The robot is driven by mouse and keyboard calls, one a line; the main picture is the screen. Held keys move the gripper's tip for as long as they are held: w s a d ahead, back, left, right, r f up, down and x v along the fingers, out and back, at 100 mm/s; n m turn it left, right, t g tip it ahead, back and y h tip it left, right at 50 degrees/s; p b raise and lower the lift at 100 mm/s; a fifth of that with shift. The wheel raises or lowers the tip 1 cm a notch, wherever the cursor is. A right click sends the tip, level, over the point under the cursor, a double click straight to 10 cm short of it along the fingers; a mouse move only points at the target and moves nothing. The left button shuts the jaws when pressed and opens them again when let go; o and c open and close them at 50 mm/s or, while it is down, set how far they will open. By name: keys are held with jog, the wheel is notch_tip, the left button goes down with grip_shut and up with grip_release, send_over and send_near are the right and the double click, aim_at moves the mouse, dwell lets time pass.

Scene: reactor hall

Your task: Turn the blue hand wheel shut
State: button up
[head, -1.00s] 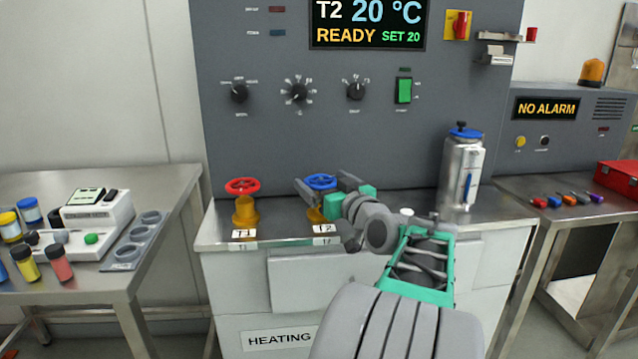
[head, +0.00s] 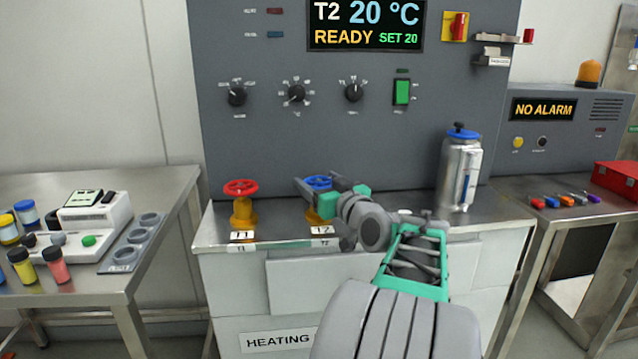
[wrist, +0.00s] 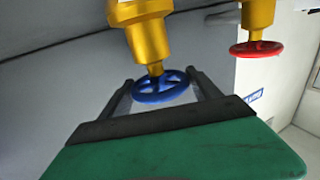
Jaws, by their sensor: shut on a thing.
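The blue hand wheel (head: 318,182) sits on a yellow valve body (head: 314,216) above the T2 label on the steel bench. It also shows in the wrist view (wrist: 160,86), between my two fingers. My gripper (head: 318,186) reaches it from the front right, with one finger on each side of the wheel. The jaws are shut on the wheel's rim. My gripper hides part of the wheel and valve in the head view.
A red hand wheel (head: 241,188) on its own yellow valve stands to the left, above the T1 label. A steel canister (head: 459,170) with a blue lid stands to the right. The grey control panel (head: 270,140) rises close behind the valves.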

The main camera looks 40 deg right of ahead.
jog(key=shift+c, duration=0.9)
jog(key=m+h, duration=0.1)
jog(key=m+g+h, duration=0.1)
jog(key=h, duration=0.1)
jog(key=m+h, duration=0.1)
jog(key=shift+w+a+g+h+b, duration=0.15)
jog(key=shift+a+g+h+b, duration=0.15)
jog(key=shift+g+b, duration=0.1)
jog(key=shift+w+f+m+g+h+b, duration=0.15)
jog(key=shift+m+g+h+b, duration=0.3)
jog(key=shift+m+g+h, duration=0.5)
jog(key=m+g+h+b, duration=0.2)
jog(key=m+h, duration=0.1)
jog(key=shift+d+g, duration=0.1)
jog(key=shift+g, duration=0.25)
jog(key=shift+s+d+m+g+h+b, duration=0.1)
jog(key=shift+m+g+h+b, duration=0.2)
jog(key=shift+m+g+h, duration=0.55)
jog(key=shift+s+m+g+h+b, duration=0.1)
jog(key=shift+m+g+h+b, duration=0.3)
jog(key=shift+g, duration=0.75)
jog(key=shift+s+r, duration=0.1)
jog(key=shift+r, duration=0.1)
jog(key=o, duration=1.4)
jog(key=shift+d, duration=0.1)
jog(key=shift+c, duration=0.2)
